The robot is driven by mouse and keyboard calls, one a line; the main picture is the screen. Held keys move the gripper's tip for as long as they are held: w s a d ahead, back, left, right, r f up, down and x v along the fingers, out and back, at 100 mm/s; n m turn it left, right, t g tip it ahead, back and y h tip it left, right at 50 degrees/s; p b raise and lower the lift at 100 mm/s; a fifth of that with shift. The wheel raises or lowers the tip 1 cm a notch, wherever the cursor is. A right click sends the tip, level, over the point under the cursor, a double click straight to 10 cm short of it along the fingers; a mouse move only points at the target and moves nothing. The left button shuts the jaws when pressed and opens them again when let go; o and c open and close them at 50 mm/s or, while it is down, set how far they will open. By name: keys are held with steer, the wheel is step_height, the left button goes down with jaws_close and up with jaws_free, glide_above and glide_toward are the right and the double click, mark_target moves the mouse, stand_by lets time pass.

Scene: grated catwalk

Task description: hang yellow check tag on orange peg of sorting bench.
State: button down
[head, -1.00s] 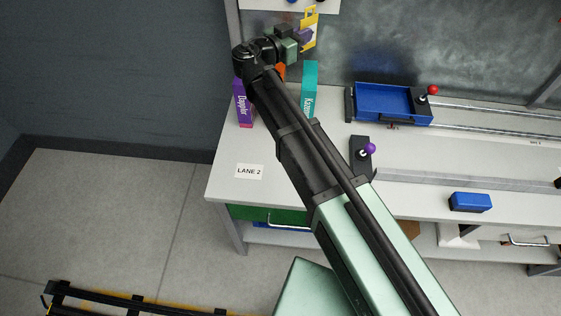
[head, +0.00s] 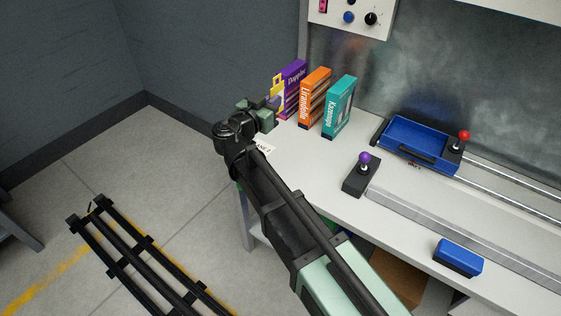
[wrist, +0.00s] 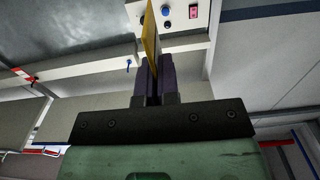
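The yellow check tag (head: 277,84) shows in the head view just left of the purple box, standing up from my gripper (head: 272,102). In the wrist view the tag (wrist: 151,30) is seen nearly edge-on, held between the two dark fingers of my gripper (wrist: 153,72). The sorting bench (head: 330,180) runs from the middle to the right of the head view, and my gripper is at its left end. I cannot make out an orange peg in either view. A small blue peg-like piece (wrist: 128,65) shows on a rail in the wrist view.
Purple (head: 293,88), orange (head: 315,98) and teal (head: 339,106) boxes stand close beside my gripper. A control panel (head: 350,12) hangs above. A blue tray (head: 412,140), a purple-knobbed lever (head: 362,175) and a blue block (head: 458,257) are farther right.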

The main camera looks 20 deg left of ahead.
step_height(320, 180, down, 20)
steer(key=b, duration=1.9)
steer(key=shift+r, duration=0.2)
steer(key=c, duration=1.8)
jaws_free()
steer(key=shift+f, duration=0.2)
steer(key=o, duration=0.4)
steer(key=shift+o, duration=0.2)
steer(key=shift+r, duration=0.1)
steer(key=shift+r, duration=0.2)
steer(key=v, duration=1.2)
steer(key=shift+o, duration=0.5)
